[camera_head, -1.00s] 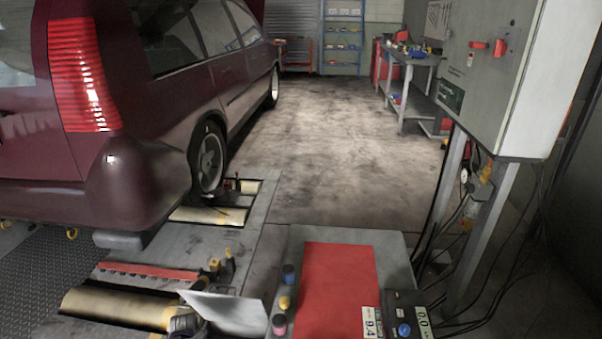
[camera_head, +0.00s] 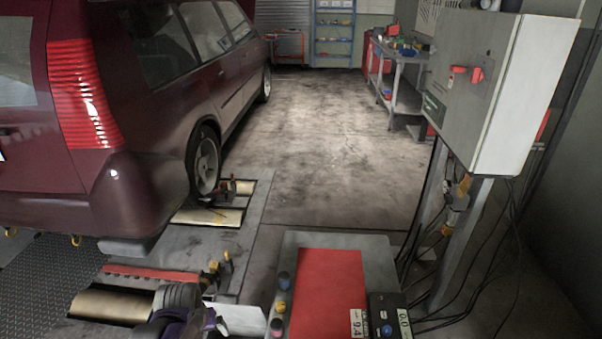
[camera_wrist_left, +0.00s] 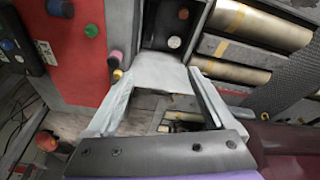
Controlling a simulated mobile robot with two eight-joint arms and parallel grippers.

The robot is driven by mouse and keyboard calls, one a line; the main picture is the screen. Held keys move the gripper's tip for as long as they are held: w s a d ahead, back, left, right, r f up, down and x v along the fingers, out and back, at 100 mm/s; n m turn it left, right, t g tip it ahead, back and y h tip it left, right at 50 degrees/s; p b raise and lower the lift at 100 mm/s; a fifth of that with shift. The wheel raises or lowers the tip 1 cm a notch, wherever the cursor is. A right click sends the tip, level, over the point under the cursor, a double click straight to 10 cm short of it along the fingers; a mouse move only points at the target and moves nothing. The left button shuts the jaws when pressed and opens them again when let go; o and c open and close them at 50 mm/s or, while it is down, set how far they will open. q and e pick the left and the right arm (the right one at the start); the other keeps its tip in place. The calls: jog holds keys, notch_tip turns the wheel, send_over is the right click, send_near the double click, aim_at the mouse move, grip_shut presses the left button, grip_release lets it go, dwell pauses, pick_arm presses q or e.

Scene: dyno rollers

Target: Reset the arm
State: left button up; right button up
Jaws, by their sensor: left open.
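My left arm's dark and purple wrist (camera_head: 178,310) shows at the bottom of the head view, just left of the red-topped console. Beside it is a pale flat piece (camera_head: 238,319); I cannot tell whether it is part of the gripper. In the left wrist view my left gripper (camera_wrist_left: 165,78) is open, with its two pale fingers spread apart. A whitish surface spans the area at the fingertips, and I cannot tell if it is touched. My right gripper is out of view.
The red-topped console (camera_head: 328,293) has coloured knobs (camera_head: 281,307) on its left edge. A maroon car (camera_head: 140,120) stands at left by the rollers (camera_head: 110,304). A grey control cabinet (camera_head: 480,90) on legs with cables stands at right. Open floor (camera_head: 320,140) lies ahead.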

pick_arm(q)
jog(key=s+d+r+m+t+p, duration=0.1)
jog(key=s+d+r+p, duration=0.1)
jog(key=s+r+p, duration=0.2)
jog(key=s+d+r+m+t+p, duration=0.1)
jog(key=s+d+r+p, duration=0.2)
jog(key=s+r, duration=0.6)
jog(key=s+p, duration=0.2)
jog(key=s, duration=0.1)
jog(key=shift+s+r+m, duration=0.2)
jog(key=shift+r+m, duration=0.1)
jog(key=shift+r, duration=0.1)
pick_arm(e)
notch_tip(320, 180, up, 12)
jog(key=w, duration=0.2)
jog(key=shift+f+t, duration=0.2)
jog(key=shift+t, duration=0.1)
pick_arm(q)
jog(key=shift+a, duration=0.1)
